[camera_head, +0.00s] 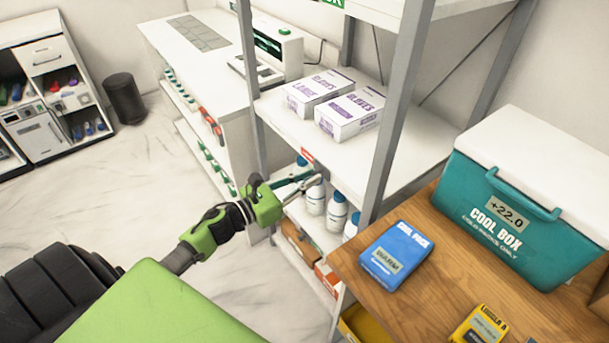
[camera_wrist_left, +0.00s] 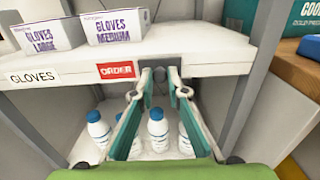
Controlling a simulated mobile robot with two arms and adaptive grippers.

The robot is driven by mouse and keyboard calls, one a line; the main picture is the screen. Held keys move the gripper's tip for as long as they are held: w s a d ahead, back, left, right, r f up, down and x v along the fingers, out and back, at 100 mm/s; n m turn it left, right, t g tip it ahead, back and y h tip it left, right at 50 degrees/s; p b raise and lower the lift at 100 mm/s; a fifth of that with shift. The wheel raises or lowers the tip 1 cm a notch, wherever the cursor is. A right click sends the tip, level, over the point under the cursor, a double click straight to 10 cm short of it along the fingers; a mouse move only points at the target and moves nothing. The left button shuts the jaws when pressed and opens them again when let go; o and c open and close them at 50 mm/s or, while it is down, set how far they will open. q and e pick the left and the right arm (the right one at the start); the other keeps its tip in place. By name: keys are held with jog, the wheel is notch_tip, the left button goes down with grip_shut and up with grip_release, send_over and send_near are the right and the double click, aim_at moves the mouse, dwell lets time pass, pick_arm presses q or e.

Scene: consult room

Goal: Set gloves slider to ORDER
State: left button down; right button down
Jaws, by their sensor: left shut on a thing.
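The shelf edge carries a white GLOVES label (camera_wrist_left: 33,77) and, to its right, a red tag reading ORDER (camera_wrist_left: 115,70); the red tag also shows small in the head view (camera_head: 307,155). My left gripper (camera_head: 315,177) reaches in from the left to this edge. In the left wrist view its fingertips (camera_wrist_left: 160,76) are shut on a small grey knob, the gloves slider, just right of the ORDER tag. The fingers hide much of the slider. Boxes of large gloves (camera_head: 318,90) and medium gloves (camera_head: 350,113) stand on the shelf above. My right gripper is out of view.
White bottles with blue caps (camera_head: 337,211) stand on the shelf below, close under my left gripper. Grey shelf posts (camera_head: 392,105) rise nearby. A wooden table (camera_head: 425,285) at the right holds a blue cool pack (camera_head: 396,254) and a teal cool box (camera_head: 515,225).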

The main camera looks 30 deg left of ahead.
pick_arm(q)
jog(key=c, duration=2)
grip_release()
jog(key=shift+s+d, duration=0.1)
jog(key=shift+d, duration=0.15)
jog(key=shift+a, duration=0.15)
jog(key=v, duration=1.2)
